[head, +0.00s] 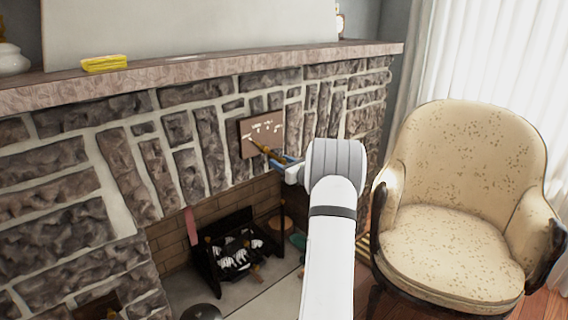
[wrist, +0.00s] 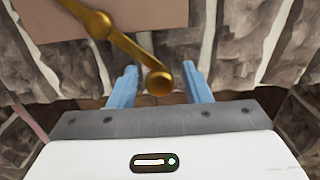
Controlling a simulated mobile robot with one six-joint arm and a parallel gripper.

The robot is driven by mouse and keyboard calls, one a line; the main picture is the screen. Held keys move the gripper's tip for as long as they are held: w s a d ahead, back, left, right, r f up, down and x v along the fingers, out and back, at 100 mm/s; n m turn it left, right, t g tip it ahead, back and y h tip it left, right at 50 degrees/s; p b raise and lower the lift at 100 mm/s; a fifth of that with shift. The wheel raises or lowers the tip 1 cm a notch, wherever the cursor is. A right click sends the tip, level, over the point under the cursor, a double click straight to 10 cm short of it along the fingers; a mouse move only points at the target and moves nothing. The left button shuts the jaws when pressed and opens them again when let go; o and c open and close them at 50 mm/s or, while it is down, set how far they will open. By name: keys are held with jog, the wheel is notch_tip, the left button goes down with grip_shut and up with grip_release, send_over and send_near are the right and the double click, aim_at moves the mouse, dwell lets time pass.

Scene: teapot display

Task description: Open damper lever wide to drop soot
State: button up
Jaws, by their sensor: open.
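The damper lever (head: 258,147) is a brass arm on a brown plate (head: 246,132) with white markings, set in the stone fireplace front. In the wrist view the lever (wrist: 122,42) slants down to the right from a round pivot and ends in a round knob (wrist: 159,80). My gripper (head: 282,160) is at the lever's lower end in the head view. In the wrist view my gripper (wrist: 158,85) is open, with one blue finger on each side of the knob. The knob appears between the fingers, nearer the middle, with gaps on both sides. I cannot tell its depth relative to the fingertips.
Below, a black grate (head: 240,250) with dark and white pieces stands in the firebox. A stone mantel (head: 200,72) runs above, with a yellow item (head: 104,64) on it. A cream armchair (head: 460,190) stands close on the right.

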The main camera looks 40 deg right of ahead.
grip_shut()
jog(key=shift+d+r, duration=0.15)
jog(key=shift+d, duration=0.1)
jog(key=shift+a, duration=0.2)
